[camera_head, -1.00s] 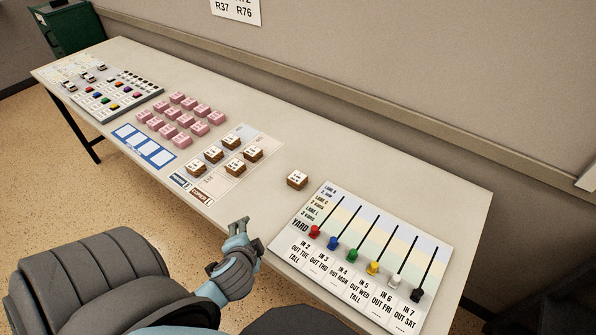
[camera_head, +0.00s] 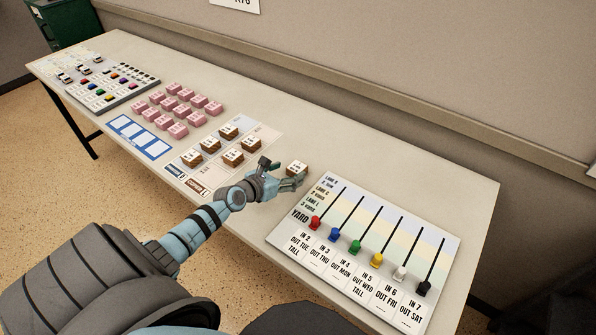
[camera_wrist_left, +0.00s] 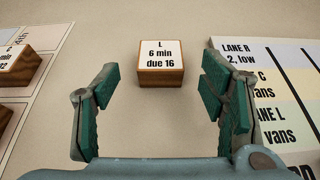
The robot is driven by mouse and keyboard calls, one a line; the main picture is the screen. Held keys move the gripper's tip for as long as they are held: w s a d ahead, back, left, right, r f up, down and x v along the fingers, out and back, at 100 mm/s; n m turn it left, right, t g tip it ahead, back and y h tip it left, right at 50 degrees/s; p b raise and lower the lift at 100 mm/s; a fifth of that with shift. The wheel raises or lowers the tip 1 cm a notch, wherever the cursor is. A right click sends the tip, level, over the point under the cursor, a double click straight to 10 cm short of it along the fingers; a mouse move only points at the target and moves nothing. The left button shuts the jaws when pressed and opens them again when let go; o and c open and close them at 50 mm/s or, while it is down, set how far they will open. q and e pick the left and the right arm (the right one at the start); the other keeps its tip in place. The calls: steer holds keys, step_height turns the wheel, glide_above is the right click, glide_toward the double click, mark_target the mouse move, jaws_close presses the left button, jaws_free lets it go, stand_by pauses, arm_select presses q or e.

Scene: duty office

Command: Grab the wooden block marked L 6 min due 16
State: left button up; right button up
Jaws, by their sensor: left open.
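The wooden block marked L 6 min due 16 (camera_wrist_left: 160,62) stands alone on the bare table, label up, between the mat of wooden blocks and the yard board. It also shows in the head view (camera_head: 297,168), partly behind my gripper. My left gripper (camera_head: 284,173) is open and low over the table, just in front of the block. In the left wrist view its two fingers (camera_wrist_left: 163,92) are spread wide, with the block ahead between them and a little beyond the fingertips. Nothing is between the fingers. My right gripper is not in view.
The yard board (camera_head: 372,255) with several coloured sliders lies close to the right. A mat (camera_head: 265,137) with several other wooden blocks lies to the left; one block (camera_wrist_left: 18,68) shows near the left finger. Pink blocks (camera_head: 178,110) and a blue card (camera_head: 140,138) lie farther left.

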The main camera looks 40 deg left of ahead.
mark_target(297, 166)
arm_select(q)
steer(key=b+x, duration=0.3)
steer(key=x, duration=0.1)
steer(key=shift+w, duration=0.6)
steer(key=shift+r, duration=0.15)
steer(key=shift+c, duration=0.2)
steer(key=c, duration=1.2)
steer(key=shift+r+p, duration=0.15)
steer(key=shift+p, duration=0.15)
